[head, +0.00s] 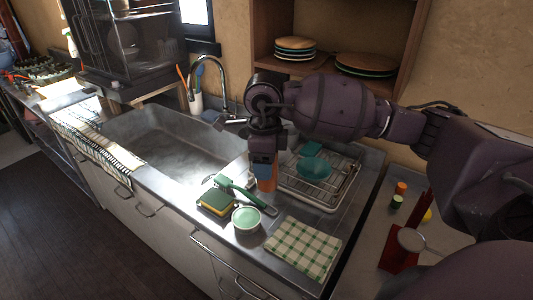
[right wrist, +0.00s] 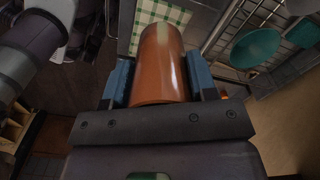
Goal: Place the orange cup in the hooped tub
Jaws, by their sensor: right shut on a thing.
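The orange cup (head: 267,184) is below my right gripper (head: 264,170) in the head view, over the counter between the sink and the dish rack. In the right wrist view the orange cup (right wrist: 160,65) is between the two blue fingers of my right gripper (right wrist: 165,85), which is shut on it. Whether the cup touches the counter is not clear. I cannot make out a hooped tub in either view. My left gripper is not in view.
A green brush (head: 245,194), a sponge (head: 216,203), a pale green pot (head: 246,220) and a checked cloth (head: 303,248) lie in front. The dish rack (head: 325,207) with teal dishes (head: 313,168) is to the right. The sink (head: 165,150) is left, with a tall tap (head: 224,75).

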